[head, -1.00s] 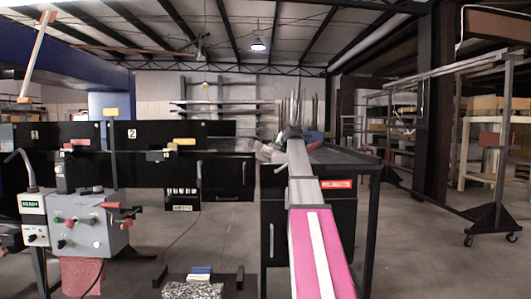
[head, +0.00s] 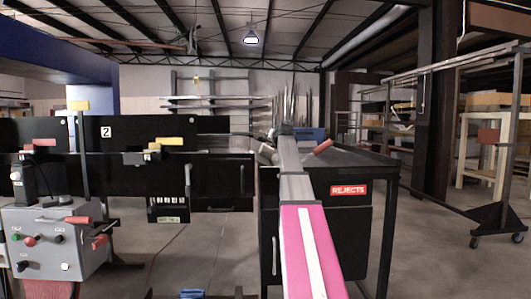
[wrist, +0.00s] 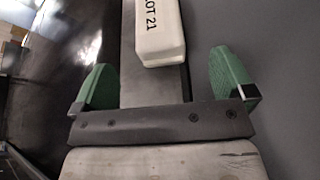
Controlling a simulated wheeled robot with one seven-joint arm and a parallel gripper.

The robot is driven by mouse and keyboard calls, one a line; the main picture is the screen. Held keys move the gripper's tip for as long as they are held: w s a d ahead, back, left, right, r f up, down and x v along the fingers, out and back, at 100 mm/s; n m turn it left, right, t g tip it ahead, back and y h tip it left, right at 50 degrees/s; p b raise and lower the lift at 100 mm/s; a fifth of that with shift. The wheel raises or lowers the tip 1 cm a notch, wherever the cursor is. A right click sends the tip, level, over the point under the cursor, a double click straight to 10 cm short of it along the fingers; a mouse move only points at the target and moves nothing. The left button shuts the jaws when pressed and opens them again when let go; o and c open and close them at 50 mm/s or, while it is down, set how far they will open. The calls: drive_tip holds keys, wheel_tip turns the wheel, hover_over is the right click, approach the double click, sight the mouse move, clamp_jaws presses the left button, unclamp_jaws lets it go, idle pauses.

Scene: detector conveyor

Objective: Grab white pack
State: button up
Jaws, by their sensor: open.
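A white pack (wrist: 160,28) with "LOT 21" in black letters lies on a narrow grey strip in the wrist view, cut off by the top edge. My gripper (wrist: 161,58) has green finger pads set wide apart, one on each side of the strip. The near end of the pack lies between the fingertips, with a gap on both sides. The pads do not touch it. In the head view my pink arm reaches forward, and I cannot make out the pack or the fingers there.
A black cabinet with a red REJECTS sign (head: 348,190) stands beside my arm. A grey control box (head: 58,240) with knobs is at lower left, before a long black machine (head: 110,180). A wheeled rack (head: 492,215) stands right. Open floor (head: 430,260) shows at right front.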

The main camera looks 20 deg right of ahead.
sight(266, 151)
drive_tip(key=x, duration=0.9)
drive_tip(key=shift+w+a+f, duration=0.1)
drive_tip(key=shift+w, duration=0.3)
drive_tip(key=c, duration=1.3)
